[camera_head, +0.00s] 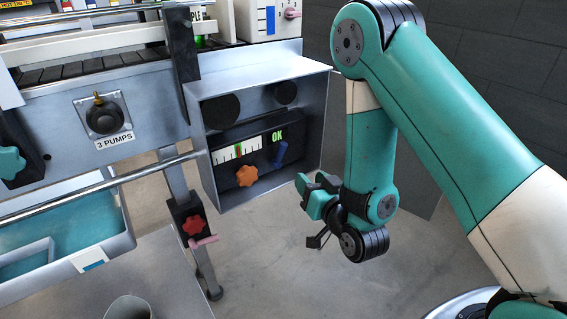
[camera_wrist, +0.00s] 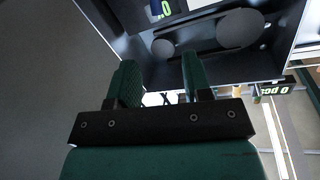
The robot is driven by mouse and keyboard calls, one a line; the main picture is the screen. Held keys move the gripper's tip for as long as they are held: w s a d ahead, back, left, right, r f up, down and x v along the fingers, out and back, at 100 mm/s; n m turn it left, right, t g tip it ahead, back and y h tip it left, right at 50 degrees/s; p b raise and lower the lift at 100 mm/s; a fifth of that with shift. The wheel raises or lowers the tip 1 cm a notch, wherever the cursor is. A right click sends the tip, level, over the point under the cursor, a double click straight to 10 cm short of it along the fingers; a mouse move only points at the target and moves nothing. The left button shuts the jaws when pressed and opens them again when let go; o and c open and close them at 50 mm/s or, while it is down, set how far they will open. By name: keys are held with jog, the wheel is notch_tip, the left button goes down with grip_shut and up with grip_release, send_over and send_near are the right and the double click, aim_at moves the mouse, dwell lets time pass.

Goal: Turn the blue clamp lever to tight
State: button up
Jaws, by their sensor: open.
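In the wrist view, my gripper's two green fingers (camera_wrist: 160,75) are spread below the box. A small dark blue piece at the top edge there may be the lever; I cannot tell.
The grey box (camera_head: 262,77) holds two dark discs, which the wrist view shows with a belt-like band (camera_wrist: 208,40). A metal rail (camera_head: 110,183) runs at left. A red knob with a pink handle (camera_head: 204,241) sits on a post below. The floor under my gripper is clear.

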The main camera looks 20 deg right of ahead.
jog(key=f, duration=0.1)
jog(key=p, duration=0.4)
send_near(285, 148)
jog(key=shift+t, duration=0.3)
jog(key=w, duration=0.5)
jog(key=w+a, duration=0.1)
jog(key=w, duration=0.2)
jog(key=shift+w+a+r, duration=0.1)
jog(key=shift+w, duration=0.15)
jog(key=w+p, duration=0.1)
jog(key=p, duration=0.2)
jog(key=shift+w+a, duration=0.1)
jog(key=shift+w, duration=0.25)
jog(key=shift+w+f+p, duration=0.3)
jog(key=shift+f+p, duration=0.05)
jog(key=shift+p, duration=0.1)
grip_shut()
